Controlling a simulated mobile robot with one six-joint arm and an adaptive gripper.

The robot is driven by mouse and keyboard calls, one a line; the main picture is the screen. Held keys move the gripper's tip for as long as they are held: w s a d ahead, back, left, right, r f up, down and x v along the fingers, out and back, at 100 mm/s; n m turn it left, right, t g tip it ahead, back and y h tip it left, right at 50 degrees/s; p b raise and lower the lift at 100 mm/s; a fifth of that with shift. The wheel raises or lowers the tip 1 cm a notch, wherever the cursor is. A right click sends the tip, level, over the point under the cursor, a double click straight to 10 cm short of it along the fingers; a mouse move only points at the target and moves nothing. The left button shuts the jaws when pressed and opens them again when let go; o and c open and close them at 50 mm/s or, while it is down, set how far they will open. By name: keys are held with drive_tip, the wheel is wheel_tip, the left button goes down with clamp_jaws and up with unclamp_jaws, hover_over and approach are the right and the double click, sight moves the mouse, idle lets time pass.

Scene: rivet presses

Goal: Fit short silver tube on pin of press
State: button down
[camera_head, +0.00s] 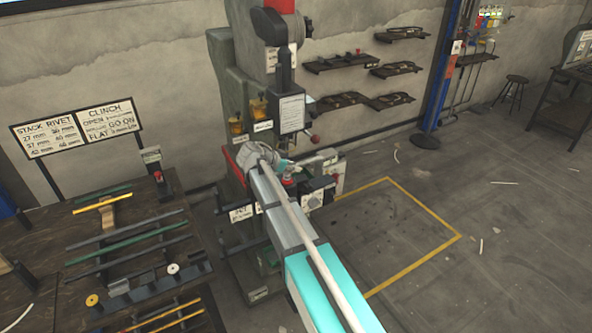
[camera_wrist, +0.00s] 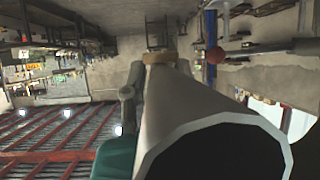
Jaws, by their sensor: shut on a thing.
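A silver tube (camera_wrist: 165,115) fills the middle of the wrist view, its open, dark end close to the camera. Its far end narrows towards a tan ring (camera_wrist: 160,57). My gripper (camera_head: 290,166) is in front of the press (camera_head: 250,70), below its upper head, and is shut on the tube. In the head view my arm covers much of the gripper and I cannot make out the tube there. The pin of the press cannot be told apart, so I cannot tell whether the tube touches it.
A red lever knob (camera_wrist: 216,55) is near the tube in the wrist view. A dark table (camera_head: 60,235) with several bars and a sign (camera_head: 75,127) stands left of the press. Wall shelves (camera_head: 345,62) are behind. A yellow-lined floor area (camera_head: 435,215) to the right is clear.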

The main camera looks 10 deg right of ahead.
drive_tip(key=shift+w+a, duration=0.3)
drive_tip(key=shift+w, duration=0.65)
drive_tip(key=shift+w+a, duration=0.3)
drive_tip(key=shift+w, duration=0.65)
drive_tip(key=shift+w+a, duration=0.3)
drive_tip(key=shift+w, duration=0.65)
drive_tip(key=shift+f+b, duration=1.4)
drive_tip(key=shift+r, duration=0.2)
drive_tip(key=shift+r+p, duration=1.2)
drive_tip(key=shift+p, duration=0.2)
drive_tip(key=shift+f+b, duration=0.6)
idle(1.5)
